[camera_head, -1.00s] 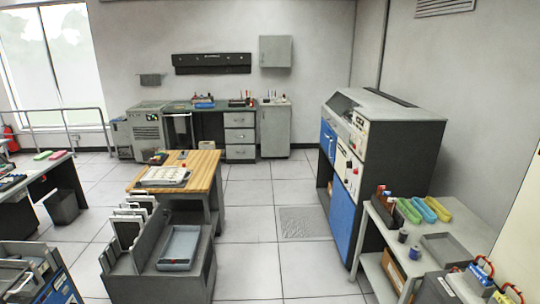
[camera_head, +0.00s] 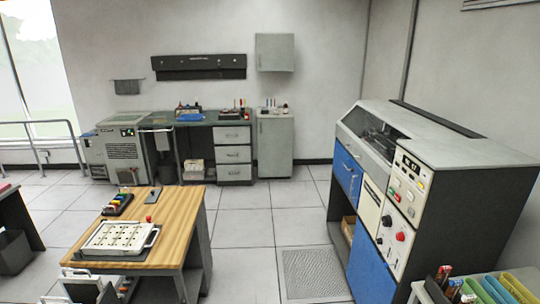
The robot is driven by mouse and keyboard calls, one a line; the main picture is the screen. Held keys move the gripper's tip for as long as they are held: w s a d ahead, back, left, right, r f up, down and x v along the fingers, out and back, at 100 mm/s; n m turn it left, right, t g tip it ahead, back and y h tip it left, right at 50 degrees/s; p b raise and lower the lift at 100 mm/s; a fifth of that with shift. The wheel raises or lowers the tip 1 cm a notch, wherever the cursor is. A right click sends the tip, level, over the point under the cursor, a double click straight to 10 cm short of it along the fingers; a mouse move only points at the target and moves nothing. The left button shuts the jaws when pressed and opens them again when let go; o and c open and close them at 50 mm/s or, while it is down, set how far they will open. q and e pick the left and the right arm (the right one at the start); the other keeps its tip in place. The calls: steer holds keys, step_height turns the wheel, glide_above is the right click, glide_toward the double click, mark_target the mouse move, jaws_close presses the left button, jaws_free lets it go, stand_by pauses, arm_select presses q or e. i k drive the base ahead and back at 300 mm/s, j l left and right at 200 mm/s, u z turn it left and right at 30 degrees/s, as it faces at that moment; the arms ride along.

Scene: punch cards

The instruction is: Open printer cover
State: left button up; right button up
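Two machines stand in view, and I cannot tell for sure which is the printer. A large dark machine with blue front panels (camera_head: 372,262) stands on the right. It has a sloped dark top section at its far end and a control panel (camera_head: 408,185) with knobs and buttons. A smaller grey machine (camera_head: 113,152) with a vented front stands at the back left beside the long desk. Its top looks flat, but I cannot tell whether it is a shut cover.
A desk with drawers (camera_head: 234,153) and a grey cabinet (camera_head: 275,145) line the back wall. Tiled floor (camera_head: 262,222) is clear between the wooden table and the blue-fronted machine.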

mark_target(366, 116)
steer(key=i, duration=2.25)
steer(key=i+z, duration=0.15)
steer(key=i, duration=0.3)
steer(key=i+j+z, duration=0.15)
steer(key=i, duration=0.3)
steer(key=i+j+z, duration=0.1)
steer(key=i, duration=0.3)
steer(key=i+j+z, duration=0.15)
steer(key=i, duration=0.3)
steer(key=i+j+z, duration=0.15)
steer(key=i+j, duration=0.15)
steer(key=i+j+z, duration=1.25)
steer(key=k+j, duration=0.1)
